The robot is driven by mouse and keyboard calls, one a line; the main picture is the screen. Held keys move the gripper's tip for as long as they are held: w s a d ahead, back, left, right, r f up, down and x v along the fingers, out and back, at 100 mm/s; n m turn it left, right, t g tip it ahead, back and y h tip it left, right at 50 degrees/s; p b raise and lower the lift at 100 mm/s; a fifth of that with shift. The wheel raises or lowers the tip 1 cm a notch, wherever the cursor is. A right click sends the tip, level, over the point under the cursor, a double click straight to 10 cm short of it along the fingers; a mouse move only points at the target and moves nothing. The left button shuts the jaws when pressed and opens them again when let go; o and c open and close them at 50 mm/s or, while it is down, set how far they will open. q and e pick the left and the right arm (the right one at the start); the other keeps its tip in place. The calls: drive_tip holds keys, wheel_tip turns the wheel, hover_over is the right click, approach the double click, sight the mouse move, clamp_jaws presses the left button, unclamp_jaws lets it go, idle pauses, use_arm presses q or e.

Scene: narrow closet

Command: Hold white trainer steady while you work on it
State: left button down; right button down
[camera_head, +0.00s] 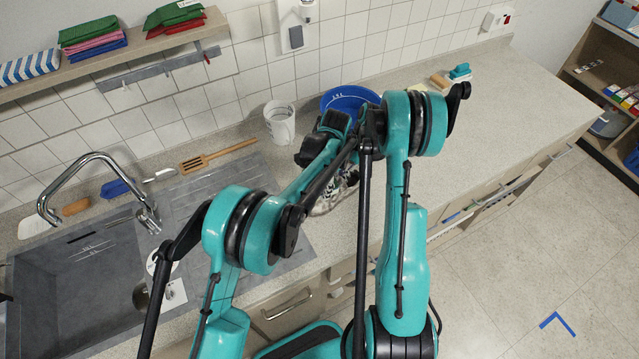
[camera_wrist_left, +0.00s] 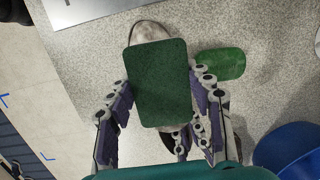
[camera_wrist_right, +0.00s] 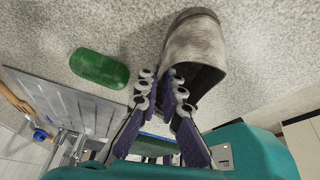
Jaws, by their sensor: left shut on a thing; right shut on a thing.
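The white trainer (camera_head: 325,203) lies on the worktop, mostly hidden behind my arms in the head view. My right gripper (camera_wrist_right: 163,88) is shut on the trainer (camera_wrist_right: 195,42) at the edge of its opening; the exact contact is partly hidden. My left gripper (camera_wrist_left: 160,92) is shut on a flat dark green pad (camera_wrist_left: 159,85), with a finger at each side. The pad is over the trainer (camera_wrist_left: 150,32) in the left wrist view and covers most of it; I cannot tell whether they touch.
A green oval object (camera_wrist_right: 100,68) lies on the worktop beside the trainer. A blue basin (camera_head: 350,98) and a white cup (camera_head: 280,122) stand near the wall. The sink (camera_head: 80,270) is at left, with a wooden spatula (camera_head: 215,156) behind. The worktop (camera_head: 510,105) at right is largely clear.

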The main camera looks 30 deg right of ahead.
use_arm(q)
drive_tip(key=shift+s, duration=0.9)
drive_tip(key=shift+w, duration=1.65)
drive_tip(key=shift+w+r, duration=0.1)
drive_tip(key=shift+r, duration=0.1)
wheel_tip(320, 180, up, 9)
drive_tip(key=shift+r, duration=0.1)
drive_tip(key=c, duration=1.4)
unclamp_jaws()
drive_tip(key=c, duration=0.5)
